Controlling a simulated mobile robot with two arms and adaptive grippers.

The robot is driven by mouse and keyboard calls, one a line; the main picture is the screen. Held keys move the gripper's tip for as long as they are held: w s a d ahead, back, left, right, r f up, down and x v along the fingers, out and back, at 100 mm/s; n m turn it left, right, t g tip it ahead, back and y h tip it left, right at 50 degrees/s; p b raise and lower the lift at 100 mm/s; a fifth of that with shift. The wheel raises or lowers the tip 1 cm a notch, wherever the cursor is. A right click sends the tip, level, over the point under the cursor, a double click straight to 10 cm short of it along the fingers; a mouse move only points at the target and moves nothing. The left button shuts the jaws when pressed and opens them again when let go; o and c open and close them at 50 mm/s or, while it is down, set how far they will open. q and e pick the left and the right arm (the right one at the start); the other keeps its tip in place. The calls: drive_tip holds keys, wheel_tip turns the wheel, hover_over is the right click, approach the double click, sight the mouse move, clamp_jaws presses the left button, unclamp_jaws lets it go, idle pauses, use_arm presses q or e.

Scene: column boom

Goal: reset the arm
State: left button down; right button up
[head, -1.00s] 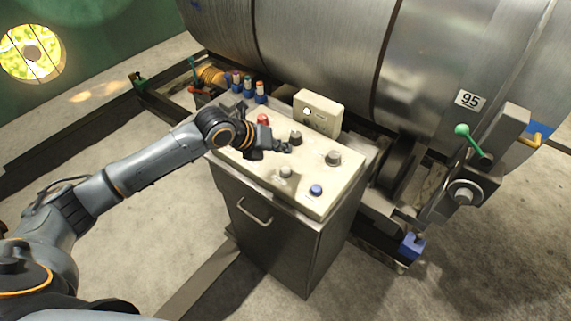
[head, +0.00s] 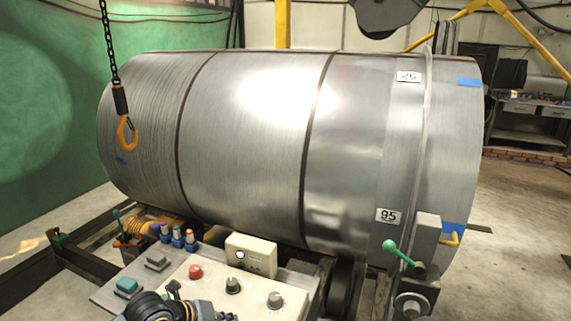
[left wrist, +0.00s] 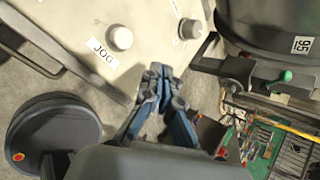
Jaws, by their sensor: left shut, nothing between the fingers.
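My left gripper (head: 222,316) shows at the bottom edge of the head view, over the near part of the cream control panel (head: 210,290). In the left wrist view my left gripper (left wrist: 168,88) has its blue-grey fingers together with nothing between them. The panel (left wrist: 75,20) lies beyond and to the left there, with a pale knob (left wrist: 119,38) and a "JOG" label. The fingertips look apart from the knob. Most of my left arm is below the head picture. My right gripper is not in view.
A large steel drum (head: 250,130) lies behind the panel. A red button (head: 195,271), a black knob (head: 232,285) and a green-knobbed lever (head: 390,246) stand nearby. An orange hook (head: 127,132) hangs on a chain at left. Bare floor lies at right.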

use_arm(q)
drive_tip(key=s+d+f+n+y, duration=0.1)
drive_tip(key=s+d+f+n, duration=0.15)
drive_tip(key=s+n, duration=0.35)
drive_tip(key=s+d+f+n, duration=0.2)
drive_tip(key=s+f+n, duration=0.1)
drive_tip(key=s+n, duration=0.35)
drive_tip(key=s+a+f+n+g+y, duration=0.1)
drive_tip(key=s+a+n+g+y, duration=0.1)
drive_tip(key=s+a+n, duration=0.5)
drive_tip(key=s+a+f+n+g+y, duration=0.1)
drive_tip(key=s+a+n+y, duration=0.15)
drive_tip(key=s+n, duration=0.75)
wheel_tip(320, 180, down, 27)
drive_tip(key=g+b, duration=0.1)
drive_tip(key=b, duration=0.1)
drive_tip(key=s+a+f+g, duration=0.1)
drive_tip(key=s+a+f, duration=0.2)
drive_tip(key=s+f, duration=1.4)
drive_tip(key=shift+s+a+f+g+b, duration=0.2)
drive_tip(key=shift+s+f+g+b, duration=0.15)
drive_tip(key=shift+f, duration=0.35)
drive_tip(key=shift+n, duration=0.25)
